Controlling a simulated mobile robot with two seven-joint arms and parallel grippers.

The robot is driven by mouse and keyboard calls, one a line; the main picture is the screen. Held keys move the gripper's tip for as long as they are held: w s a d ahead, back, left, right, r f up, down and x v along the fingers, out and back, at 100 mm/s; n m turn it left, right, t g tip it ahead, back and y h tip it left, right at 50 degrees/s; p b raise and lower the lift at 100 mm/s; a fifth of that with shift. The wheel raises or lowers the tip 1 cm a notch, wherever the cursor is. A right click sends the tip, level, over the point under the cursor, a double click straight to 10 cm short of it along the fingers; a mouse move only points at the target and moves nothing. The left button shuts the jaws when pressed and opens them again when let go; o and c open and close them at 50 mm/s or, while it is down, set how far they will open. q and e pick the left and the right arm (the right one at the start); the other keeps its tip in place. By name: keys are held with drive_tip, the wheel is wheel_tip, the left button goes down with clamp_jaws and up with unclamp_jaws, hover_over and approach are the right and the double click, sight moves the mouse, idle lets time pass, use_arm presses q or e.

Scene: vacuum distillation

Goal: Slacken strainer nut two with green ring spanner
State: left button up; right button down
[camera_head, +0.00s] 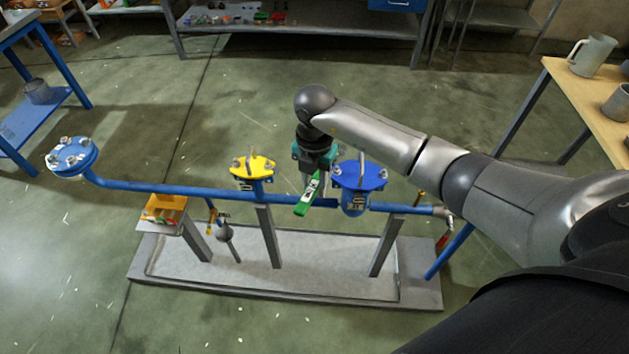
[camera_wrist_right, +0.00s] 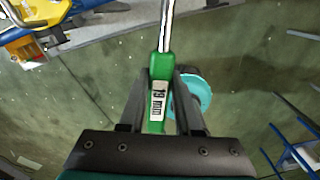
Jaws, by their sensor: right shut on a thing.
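My right gripper (camera_head: 313,172) is shut on the green ring spanner (camera_head: 307,196), between the yellow-lidded and blue-lidded strainers. In the right wrist view the spanner's green handle (camera_wrist_right: 160,62), labelled 19 mm, lies between the fingers; its metal shank runs up out of the picture, so the ring end is hidden there. The blue strainer lid (camera_head: 361,176) with upright nuts is just right of the gripper. The yellow strainer lid (camera_head: 253,166), also with nuts, is to the left, apart from the gripper. I cannot tell which nut is number two. My left gripper is out of view.
A blue pipe (camera_head: 180,189) links the strainers to a bolted blue flange (camera_head: 71,155) at left. Posts carry it above a grey tray base (camera_head: 300,289). A small yellow bin (camera_head: 164,209) stands at left. A wooden table (camera_head: 590,100) is at right. Floor behind the pipe is clear.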

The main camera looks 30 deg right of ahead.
drive_tip(key=shift+a, duration=0.1)
drive_tip(key=shift+s+r+p, duration=0.1)
drive_tip(key=shift+p, duration=0.2)
wheel_tip(320, 180, down, 4)
drive_tip(key=b, duration=0.3)
drive_tip(key=shift+a, duration=0.1)
drive_tip(key=shift+f, duration=0.2)
drive_tip(key=shift+r, duration=0.1)
drive_tip(key=shift+p, duration=0.35)
idle(0.3)
drive_tip(key=shift+f+b, duration=1.25)
drive_tip(key=shift+f, duration=0.5)
idle(0.6)
